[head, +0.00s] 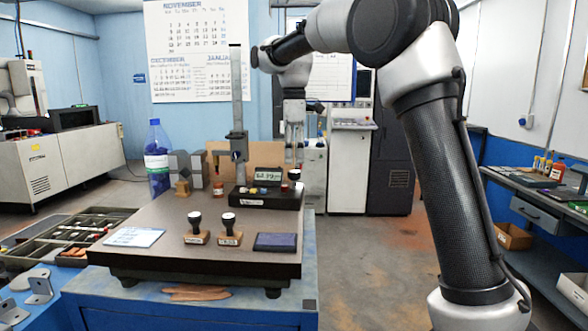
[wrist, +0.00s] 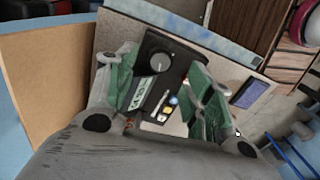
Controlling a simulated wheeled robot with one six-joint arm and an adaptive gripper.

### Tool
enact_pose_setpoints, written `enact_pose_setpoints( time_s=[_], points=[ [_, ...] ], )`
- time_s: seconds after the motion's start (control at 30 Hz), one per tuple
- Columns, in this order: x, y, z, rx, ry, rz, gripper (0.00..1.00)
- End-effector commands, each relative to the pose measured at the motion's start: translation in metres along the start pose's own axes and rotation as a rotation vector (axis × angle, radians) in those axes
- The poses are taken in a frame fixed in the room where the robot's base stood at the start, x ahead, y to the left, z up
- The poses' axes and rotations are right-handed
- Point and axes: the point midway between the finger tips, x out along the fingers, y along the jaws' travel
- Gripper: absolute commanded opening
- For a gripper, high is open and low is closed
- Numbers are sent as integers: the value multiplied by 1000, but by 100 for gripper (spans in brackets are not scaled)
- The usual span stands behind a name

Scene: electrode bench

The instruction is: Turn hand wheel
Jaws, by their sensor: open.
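A black instrument (head: 266,198) with a tall upright metal column (head: 237,90) stands on the dark plate. It carries a small lit display (head: 268,174) and some small buttons. A round knob, which looks like the hand wheel (wrist: 159,62), sits on top of the black instrument in the wrist view; in the head view a dark knob (head: 294,174) shows at its right end. My gripper (head: 294,152) points down just above that knob, apart from it. In the wrist view its green-padded fingers (wrist: 158,88) are spread and empty, with the knob and display visible between them.
On the dark plate (head: 170,222) are two stamps (head: 195,230), a purple pad (head: 275,242) and a paper card (head: 134,237). A blue bottle (head: 158,160) stands behind at left. A brown board (head: 232,154) stands behind the instrument. A drawer tray (head: 90,232) with tools is at left.

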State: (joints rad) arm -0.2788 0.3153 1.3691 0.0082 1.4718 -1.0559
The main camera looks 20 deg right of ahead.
Motion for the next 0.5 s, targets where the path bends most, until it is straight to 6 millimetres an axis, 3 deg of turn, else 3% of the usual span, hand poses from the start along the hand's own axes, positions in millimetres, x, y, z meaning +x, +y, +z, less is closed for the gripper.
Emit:
enact_pose_setpoints(
  time_s=[0.2, 0.5],
  points=[
    [34, 0, 0, 1, -1, -1, 52],
    [46, 0, 0, 1, 0, 1, 52]
  ],
)
